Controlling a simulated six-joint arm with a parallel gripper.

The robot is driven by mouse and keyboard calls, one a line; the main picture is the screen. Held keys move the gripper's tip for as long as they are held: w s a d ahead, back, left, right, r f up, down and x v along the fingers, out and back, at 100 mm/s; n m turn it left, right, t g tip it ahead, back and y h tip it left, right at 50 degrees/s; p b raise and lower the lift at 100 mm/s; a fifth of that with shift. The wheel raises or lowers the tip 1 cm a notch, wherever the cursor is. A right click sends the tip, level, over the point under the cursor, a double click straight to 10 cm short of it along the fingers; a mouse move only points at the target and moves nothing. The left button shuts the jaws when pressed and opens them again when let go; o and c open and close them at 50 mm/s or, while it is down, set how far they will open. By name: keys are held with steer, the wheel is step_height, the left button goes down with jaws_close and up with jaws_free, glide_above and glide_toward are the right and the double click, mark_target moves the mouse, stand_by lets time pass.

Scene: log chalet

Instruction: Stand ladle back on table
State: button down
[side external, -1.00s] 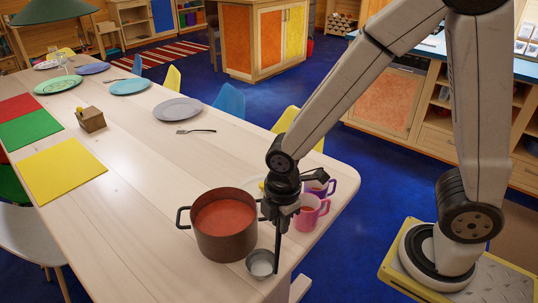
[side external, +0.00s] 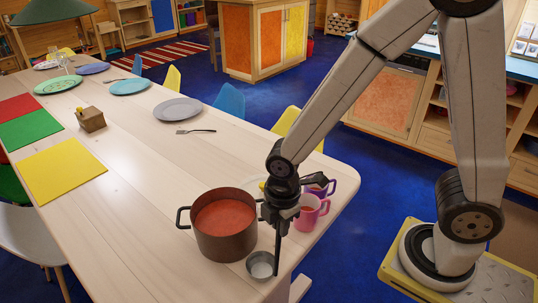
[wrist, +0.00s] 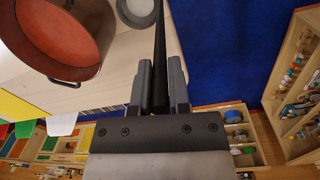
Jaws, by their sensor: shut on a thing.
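The ladle has a grey metal bowl (side external: 261,265) and a long dark handle (side external: 278,245). My gripper (side external: 281,222) is shut on the handle, which stands about upright. In the wrist view, the black handle (wrist: 160,45) runs between the two fingers (wrist: 160,88), and part of the pale bowl (wrist: 137,10) shows at the top edge. The bowl is low, close to the tabletop (side external: 150,190) near its front edge, just right of the pot. I cannot tell whether it touches the table.
A brown pot (side external: 226,240) of red soup stands close left of the ladle. Pink and purple mugs (side external: 309,212) stand just right of my gripper. A grey plate (side external: 178,109), a fork (side external: 196,131) and a yellow mat (side external: 62,170) lie farther off. The table's middle is clear.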

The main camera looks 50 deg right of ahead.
stand_by(0.3)
steer(key=c, duration=0.5)
jaws_free()
steer(key=shift+s+r, duration=0.15)
steer(key=shift+r, duration=3.75)
steer(key=d+f+m+t, duration=0.2)
steer(key=d+m, duration=0.7)
steer(key=m, duration=0.6)
steer(key=shift+s+f, duration=0.15)
steer(key=shift+f, duration=0.7)
